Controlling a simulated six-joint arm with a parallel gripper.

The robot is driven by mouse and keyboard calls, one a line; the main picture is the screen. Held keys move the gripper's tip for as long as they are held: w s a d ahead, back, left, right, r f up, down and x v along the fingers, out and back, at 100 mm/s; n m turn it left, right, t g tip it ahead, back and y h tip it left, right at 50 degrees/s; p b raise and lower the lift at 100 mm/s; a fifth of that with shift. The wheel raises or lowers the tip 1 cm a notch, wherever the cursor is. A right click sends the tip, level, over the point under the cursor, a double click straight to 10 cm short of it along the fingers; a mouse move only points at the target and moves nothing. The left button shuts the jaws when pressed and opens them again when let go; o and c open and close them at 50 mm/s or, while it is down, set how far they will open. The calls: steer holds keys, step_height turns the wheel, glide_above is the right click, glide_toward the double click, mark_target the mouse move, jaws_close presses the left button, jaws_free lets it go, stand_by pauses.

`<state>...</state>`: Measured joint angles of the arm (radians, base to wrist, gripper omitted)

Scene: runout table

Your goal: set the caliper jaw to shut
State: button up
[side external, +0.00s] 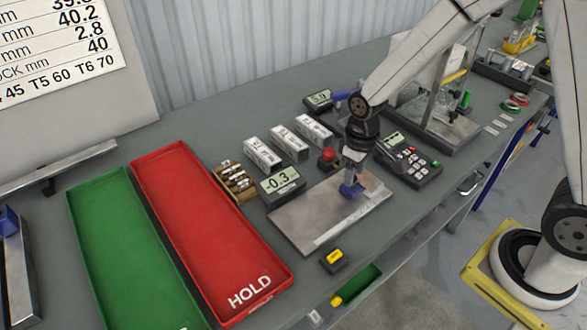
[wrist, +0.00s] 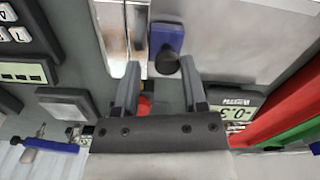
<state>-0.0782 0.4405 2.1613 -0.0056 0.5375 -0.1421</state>
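The caliper is a flat metal plate (side external: 318,222) with a blue jaw block (side external: 350,190) on it. In the wrist view the blue jaw block (wrist: 170,36) carries a black round knob (wrist: 167,63). The caliper's readout (side external: 282,184) shows -0.3; it also appears upside down in the wrist view (wrist: 238,112). My gripper (side external: 351,178) is low over the plate at the blue jaw. In the wrist view its two fingers (wrist: 159,66) are apart, with the knob between the tips or just beyond them. I cannot tell whether they touch it.
A red button (side external: 328,155) stands close behind my gripper. A keypad device (side external: 407,157) is to the right, white boxes (side external: 289,143) behind. A red HOLD tray (side external: 205,215) and green tray (side external: 125,250) lie left. A yellow-topped block (side external: 334,259) sits near the front edge.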

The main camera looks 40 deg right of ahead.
steer(key=shift+o, duration=0.8)
steer(key=shift+a, duration=0.1)
steer(key=shift+r, duration=3.9)
steer(key=s+d+f+m+t, duration=0.2)
steer(key=s+d, duration=0.1)
steer(key=s, duration=0.5)
steer(key=shift+f+m+t, duration=0.15)
steer(key=shift+m+t, duration=0.15)
